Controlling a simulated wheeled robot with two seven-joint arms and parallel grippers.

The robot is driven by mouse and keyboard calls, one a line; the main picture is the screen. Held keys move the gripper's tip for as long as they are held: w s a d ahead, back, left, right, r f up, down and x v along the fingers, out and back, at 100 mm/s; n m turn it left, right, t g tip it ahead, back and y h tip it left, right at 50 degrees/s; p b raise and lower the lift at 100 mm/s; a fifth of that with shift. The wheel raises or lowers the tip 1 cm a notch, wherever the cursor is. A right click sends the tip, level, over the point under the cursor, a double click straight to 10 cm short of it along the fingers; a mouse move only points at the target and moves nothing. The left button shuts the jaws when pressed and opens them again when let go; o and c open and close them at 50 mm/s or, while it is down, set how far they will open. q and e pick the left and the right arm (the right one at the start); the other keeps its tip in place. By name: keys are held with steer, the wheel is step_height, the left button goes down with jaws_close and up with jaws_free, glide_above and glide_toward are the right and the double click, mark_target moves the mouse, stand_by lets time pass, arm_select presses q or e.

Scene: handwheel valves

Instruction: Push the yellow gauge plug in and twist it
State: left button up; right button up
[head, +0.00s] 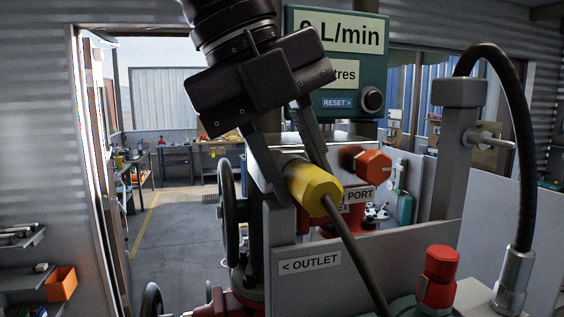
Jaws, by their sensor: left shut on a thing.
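The yellow gauge plug (311,186) is a faceted yellow piece with a dark cable running from its front end down to the lower right. My left gripper (294,165) comes down from the top and is shut on the yellow plug, one finger on each side of it. The plug points toward the lower right, and its rear end is partly hidden by the fingers. I cannot tell how the rear end meets what is behind it. An orange knob (373,167) shows just right of the plug, beside a label ending in PORT (359,195). My right gripper is not in view.
A green meter box (360,105) with a L/min display stands behind the gripper. A grey panel labelled OUTLET (310,263) is below the plug. A red cap (438,275) and a black hose (522,150) stand at right. Handwheels (228,205) show at left.

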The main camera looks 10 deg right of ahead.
arm_select(q)
steer(key=o, duration=0.6)
steer(key=shift+f, duration=0.1)
jaws_close()
steer(key=shift+c, duration=0.4)
jaws_free()
steer(key=c, duration=0.5)
steer(key=o, duration=1.1)
steer(key=shift+w+a, duration=0.1)
steer(key=shift+o, duration=0.2)
